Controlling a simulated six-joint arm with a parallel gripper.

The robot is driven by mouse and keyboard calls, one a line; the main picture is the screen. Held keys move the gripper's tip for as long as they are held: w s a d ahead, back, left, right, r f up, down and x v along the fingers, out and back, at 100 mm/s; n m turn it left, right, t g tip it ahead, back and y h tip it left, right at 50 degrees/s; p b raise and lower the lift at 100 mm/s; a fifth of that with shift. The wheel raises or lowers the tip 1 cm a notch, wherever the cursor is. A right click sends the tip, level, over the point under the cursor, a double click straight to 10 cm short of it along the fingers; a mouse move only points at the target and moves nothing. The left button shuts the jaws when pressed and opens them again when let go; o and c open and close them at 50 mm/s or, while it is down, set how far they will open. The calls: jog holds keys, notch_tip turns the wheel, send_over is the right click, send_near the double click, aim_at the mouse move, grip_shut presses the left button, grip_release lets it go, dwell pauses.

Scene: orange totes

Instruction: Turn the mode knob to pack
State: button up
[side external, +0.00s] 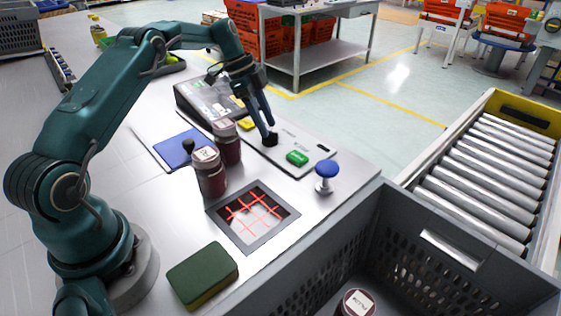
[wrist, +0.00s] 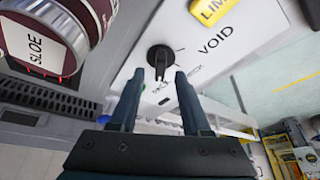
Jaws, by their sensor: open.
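The mode knob (wrist: 160,56) is a black round knob with a raised grip bar on a white panel. In the wrist view its bar points down the picture, toward the space between my fingertips. VOID is printed to its right; smaller lettering below it is partly hidden by my fingers. My gripper (wrist: 157,82) is open, its two fingers apart on either side of the bar's lower end, with nothing held. In the side view my gripper (side external: 266,131) points down at the panel, right at the black knob (side external: 271,140). I cannot tell whether the fingers touch it.
A green button (side external: 297,158) and blue mushroom button (side external: 327,170) sit to the right. Two dark jars (side external: 210,180) stand left of the gripper. A yellow button (wrist: 213,10) lies near the knob. A grey crate (side external: 440,248) and roller conveyor (side external: 480,175) are further right.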

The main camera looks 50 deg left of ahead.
aim_at(261, 141)
jog(key=shift+v, duration=1.7)
